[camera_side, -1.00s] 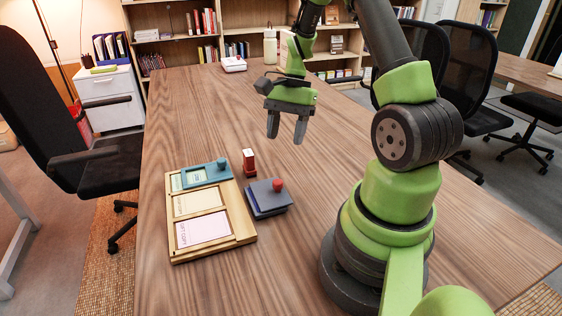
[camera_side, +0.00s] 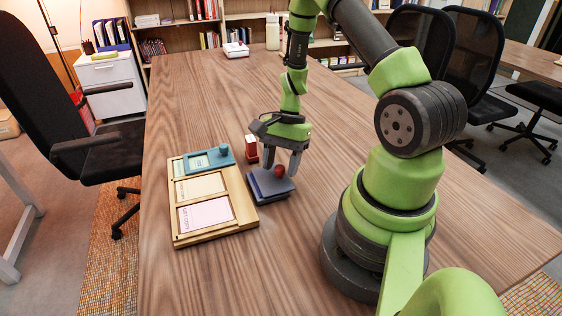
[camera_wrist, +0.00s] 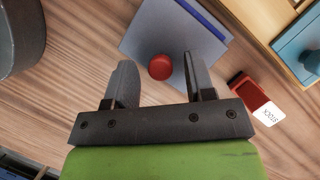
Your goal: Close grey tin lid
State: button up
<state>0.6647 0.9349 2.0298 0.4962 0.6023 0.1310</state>
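A flat blue-grey slab (camera_side: 267,188) with a round red knob (camera_side: 280,171) lies on the table, right of a wooden tray. It looks like a lid over a dark lower part; I cannot tell whether this is the grey tin. In the wrist view the slab (camera_wrist: 166,28) carries a darker blue strip, and the red knob (camera_wrist: 160,67) shows between my finger tips. My gripper (camera_side: 280,165) points down, open and empty, at the knob. Its fingers (camera_wrist: 158,63) stand apart on either side in the picture; contact is not clear.
The wooden tray (camera_side: 245,206) holds pale cards, and a teal knobbed lid (camera_side: 207,160) covers its far compartment.

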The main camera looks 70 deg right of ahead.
grip_shut()
jog(key=shift+w+a, duration=0.6)
jog(key=shift+w, duration=0.05)
jog(key=shift+o, duration=0.4)
grip_release()
jog(key=v, duration=1)
